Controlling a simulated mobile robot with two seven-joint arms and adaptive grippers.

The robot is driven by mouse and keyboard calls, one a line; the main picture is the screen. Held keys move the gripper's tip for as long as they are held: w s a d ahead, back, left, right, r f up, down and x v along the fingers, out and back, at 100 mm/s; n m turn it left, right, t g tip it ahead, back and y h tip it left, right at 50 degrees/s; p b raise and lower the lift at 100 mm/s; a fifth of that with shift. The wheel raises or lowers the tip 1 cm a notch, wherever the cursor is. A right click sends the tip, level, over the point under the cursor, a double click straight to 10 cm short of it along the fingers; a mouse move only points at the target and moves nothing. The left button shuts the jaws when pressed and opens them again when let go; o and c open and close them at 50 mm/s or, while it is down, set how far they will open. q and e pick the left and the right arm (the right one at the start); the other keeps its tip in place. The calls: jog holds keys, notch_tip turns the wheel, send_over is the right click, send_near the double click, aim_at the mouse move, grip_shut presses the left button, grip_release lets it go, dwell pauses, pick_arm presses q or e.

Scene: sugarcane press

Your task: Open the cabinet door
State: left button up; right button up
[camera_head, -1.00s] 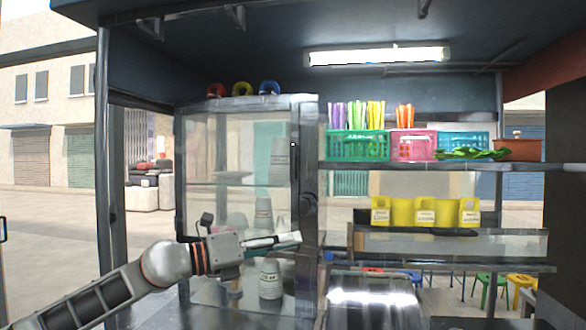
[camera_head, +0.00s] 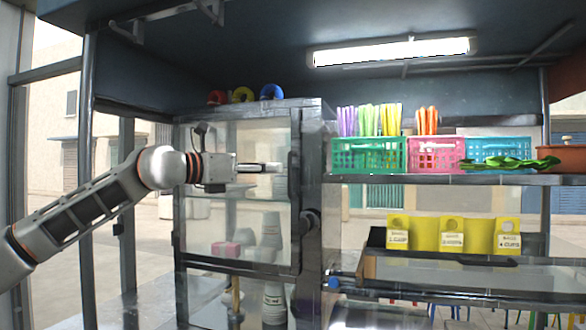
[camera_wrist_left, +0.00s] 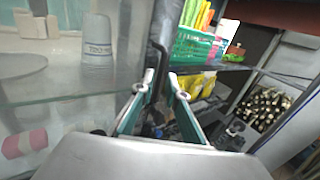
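The glass-fronted cabinet (camera_head: 240,105) stands left of centre in the head view. Its glass door (camera_head: 232,212) appears shut, with a dark upright handle (camera_head: 295,160) near its right edge. My left gripper (camera_head: 278,168) is in front of the door at the handle's height, its fingertips just left of the handle in the head view. In the left wrist view the fingers (camera_wrist_left: 160,78) are apart, and the dark handle (camera_wrist_left: 158,50) shows at or just beyond the fingertips. I cannot tell whether they touch it. My right gripper is not in view.
Stacked cups (camera_head: 271,235) stand behind the glass on the shelves. Right of the cabinet, a shelf (camera_head: 450,180) carries a green basket (camera_head: 368,156), a pink basket (camera_head: 434,155) and a pot (camera_head: 570,155). Yellow holders (camera_head: 425,232) are below.

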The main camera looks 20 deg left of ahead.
aim_at(289, 191)
pick_arm(q)
jog(key=shift+p+x, duration=0.6)
jog(key=shift+x, duration=2.5)
grip_shut()
jog(key=shift+s, duration=0.1)
